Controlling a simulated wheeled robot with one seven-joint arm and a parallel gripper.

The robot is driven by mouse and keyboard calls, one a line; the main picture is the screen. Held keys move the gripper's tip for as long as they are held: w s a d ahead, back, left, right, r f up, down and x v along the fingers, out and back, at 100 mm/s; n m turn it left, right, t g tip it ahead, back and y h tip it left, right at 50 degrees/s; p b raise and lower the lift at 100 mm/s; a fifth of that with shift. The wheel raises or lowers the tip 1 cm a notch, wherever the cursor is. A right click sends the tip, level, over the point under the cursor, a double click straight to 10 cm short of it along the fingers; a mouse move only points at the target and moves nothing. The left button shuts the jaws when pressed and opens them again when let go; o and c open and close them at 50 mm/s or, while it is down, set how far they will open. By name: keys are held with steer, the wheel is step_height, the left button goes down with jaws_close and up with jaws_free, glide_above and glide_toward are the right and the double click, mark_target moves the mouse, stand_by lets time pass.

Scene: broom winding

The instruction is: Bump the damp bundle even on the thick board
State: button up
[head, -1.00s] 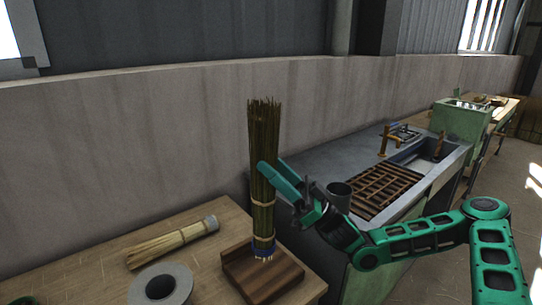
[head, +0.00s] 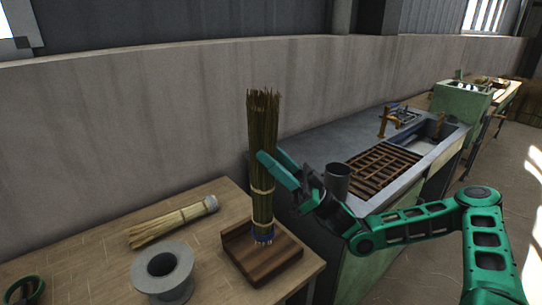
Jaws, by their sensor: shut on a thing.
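A tall bundle of greenish-brown stalks (head: 263,135) stands upright in the head view, with pale ties and a blue band near its foot. Its lower end is at the thick dark wooden board (head: 265,263); I cannot tell whether it touches the board or hangs just above it. My gripper (head: 268,172) reaches in from the right and is shut on the bundle at about mid-height. The far finger is partly hidden behind the stalks.
A paler bundle (head: 170,222) lies on the wooden table (head: 80,255), left of the board. A grey spool (head: 163,272) stands in front of it.

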steer(key=shift+f, duration=0.15)
steer(key=shift+f, duration=2.45)
steer(key=shift+r, duration=2.55)
steer(key=shift+f, duration=0.1)
steer(key=shift+f, duration=2.45)
steer(key=shift+r, duration=2.55)
